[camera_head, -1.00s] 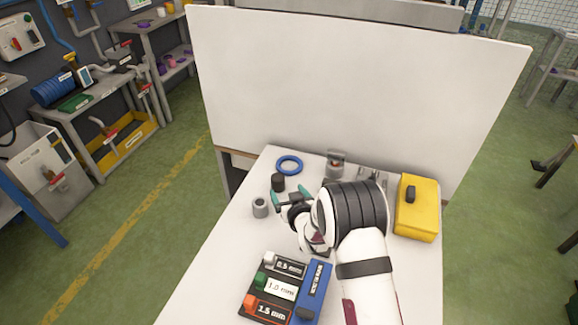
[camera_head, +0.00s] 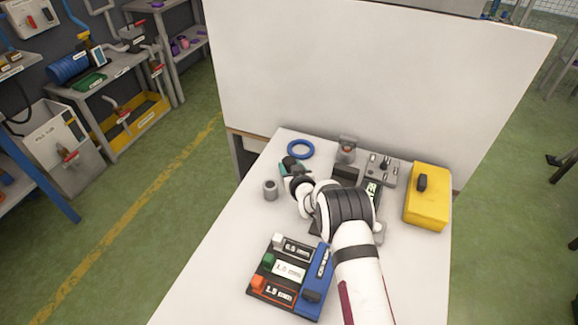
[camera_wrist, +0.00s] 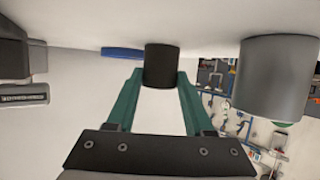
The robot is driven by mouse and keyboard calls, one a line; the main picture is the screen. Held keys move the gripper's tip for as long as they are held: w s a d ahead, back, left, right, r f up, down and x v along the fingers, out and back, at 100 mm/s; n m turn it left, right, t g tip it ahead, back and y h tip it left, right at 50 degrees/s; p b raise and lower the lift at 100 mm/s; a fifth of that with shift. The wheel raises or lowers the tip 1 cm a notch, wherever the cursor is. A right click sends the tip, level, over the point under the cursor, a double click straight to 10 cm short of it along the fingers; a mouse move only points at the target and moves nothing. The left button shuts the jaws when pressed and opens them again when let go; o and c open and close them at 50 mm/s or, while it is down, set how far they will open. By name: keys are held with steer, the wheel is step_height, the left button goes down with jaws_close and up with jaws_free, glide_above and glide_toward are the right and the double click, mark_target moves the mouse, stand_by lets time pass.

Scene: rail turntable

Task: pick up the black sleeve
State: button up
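The black sleeve (camera_wrist: 162,65) shows in the wrist view between the two teal fingertips of my gripper (camera_wrist: 162,82). One finger lies along each side of it, with no clear gap. I cannot tell whether the fingers press on it. The wrist view is upside down, and the sleeve appears to stand on the white table top. In the head view the sleeve (camera_head: 289,162) is a small dark shape, partly hidden by my gripper (camera_head: 288,171).
A grey cylinder (camera_head: 270,190) stands close beside my gripper. A blue ring (camera_head: 300,149) lies behind. A yellow case (camera_head: 427,196) stands at the right, and a labelled block set (camera_head: 283,270) lies in front. A white panel (camera_head: 370,80) rises behind the table (camera_head: 215,265).

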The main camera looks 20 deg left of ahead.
jaws_close()
